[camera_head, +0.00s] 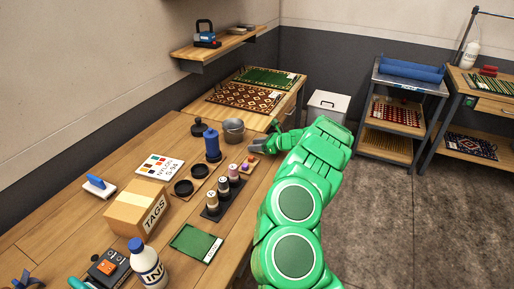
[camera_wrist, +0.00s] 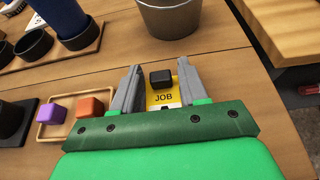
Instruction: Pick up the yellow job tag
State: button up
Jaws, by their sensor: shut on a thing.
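The yellow job tag (camera_wrist: 154,98), printed "JOB", shows in the wrist view with a small black block (camera_wrist: 160,78) on its far part. My gripper (camera_wrist: 158,68) has one grey finger on each side of the tag and is shut on it. The tag's near end is hidden by my gripper's green body. I cannot tell whether it is clear of the wooden table. In the head view my gripper (camera_head: 258,147) is near the table's right edge, and the tag cannot be made out there.
A metal bucket (camera_wrist: 168,14) stands just beyond my gripper. A small wooden tray (camera_wrist: 64,133) with purple and orange blocks is to its left. A blue spool (camera_head: 212,146), dark dishes and a TAGS box (camera_head: 138,207) fill the table further left. Another wooden surface (camera_wrist: 285,32) lies at the right.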

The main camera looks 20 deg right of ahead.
jog(key=shift+r, duration=0.5)
notch_tip(320, 180, up, 2)
jog(key=shift+r, duration=0.15)
jog(key=s+a+r, duration=0.3)
jog(key=s+r, duration=0.6)
jog(key=s, duration=0.4)
jog(key=shift+s+r, duration=0.35)
jog(key=shift+r, duration=0.05)
